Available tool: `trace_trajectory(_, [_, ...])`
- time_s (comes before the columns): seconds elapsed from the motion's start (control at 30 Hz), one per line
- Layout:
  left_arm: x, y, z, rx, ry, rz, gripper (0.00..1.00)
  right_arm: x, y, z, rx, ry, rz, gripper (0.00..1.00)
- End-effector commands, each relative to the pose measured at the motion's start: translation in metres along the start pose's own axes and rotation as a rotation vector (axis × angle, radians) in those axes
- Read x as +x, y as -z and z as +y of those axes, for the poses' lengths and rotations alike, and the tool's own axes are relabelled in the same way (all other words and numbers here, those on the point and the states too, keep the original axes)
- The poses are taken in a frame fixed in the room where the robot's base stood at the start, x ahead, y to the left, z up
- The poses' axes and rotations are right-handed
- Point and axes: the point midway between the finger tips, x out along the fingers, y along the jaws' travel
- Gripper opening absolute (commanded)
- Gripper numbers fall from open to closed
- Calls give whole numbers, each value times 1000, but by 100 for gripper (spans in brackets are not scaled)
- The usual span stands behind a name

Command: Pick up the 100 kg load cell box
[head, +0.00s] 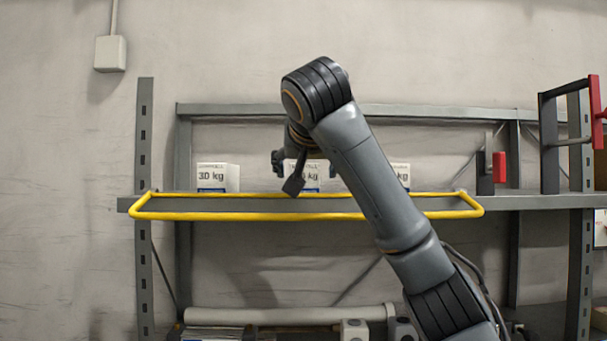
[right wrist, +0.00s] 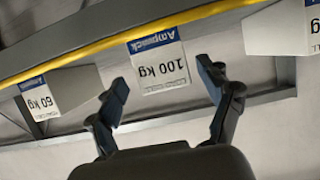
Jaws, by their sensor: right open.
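The 100 kg load cell box (right wrist: 158,62) is white with a blue brand strip. In the right wrist view it appears upside down, framed between my right gripper's (right wrist: 163,80) spread fingers. In the head view it is the middle box (head: 321,172) on the shelf, partly hidden by my right gripper (head: 284,173). The gripper is open and empty in front of the box; I cannot tell the exact gap. My left gripper is not in view.
A 30 kg box (head: 217,177) stands left of it and a 60 kg box (right wrist: 58,92) on the other side. A yellow rail (head: 210,216) runs along the shelf front. A red-and-grey fixture (head: 498,167) and a dark frame (head: 549,145) stand farther right.

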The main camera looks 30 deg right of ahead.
Motion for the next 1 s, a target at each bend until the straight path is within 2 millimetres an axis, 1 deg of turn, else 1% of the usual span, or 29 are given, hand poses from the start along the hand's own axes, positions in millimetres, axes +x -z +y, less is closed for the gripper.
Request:
trace_trajectory(0.03, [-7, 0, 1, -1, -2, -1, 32, 4, 2, 0, -2, -3, -3, 79])
trace_trajectory(0.2, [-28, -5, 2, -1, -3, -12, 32, 25, 2, -3, -3, -4, -4, 79])
trace_trajectory(0.3, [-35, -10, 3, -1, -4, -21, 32, 39, 1, -4, -3, -3, -3, 79])
trace_trajectory(0.43, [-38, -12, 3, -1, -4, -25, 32, 49, -1, -4, 0, -1, -2, 79])
trace_trajectory(0.63, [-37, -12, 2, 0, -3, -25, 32, 50, -3, -4, 0, 0, -1, 79])
trace_trajectory(0.67, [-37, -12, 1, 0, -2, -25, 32, 50, -3, -4, -1, 0, -1, 77])
trace_trajectory(0.7, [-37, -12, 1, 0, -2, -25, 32, 50, -3, -4, -1, 0, -1, 69])
trace_trajectory(0.87, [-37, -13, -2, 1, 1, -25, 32, 50, -3, -4, -1, 0, -1, 36])
trace_trajectory(0.9, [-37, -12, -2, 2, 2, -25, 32, 50, -3, -4, -1, 0, -1, 28])
trace_trajectory(0.97, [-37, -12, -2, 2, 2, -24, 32, 50, -3, -4, -1, 0, -2, 16])
trace_trajectory(1.0, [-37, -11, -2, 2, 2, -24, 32, 50, -3, -4, -1, 0, -2, 8])
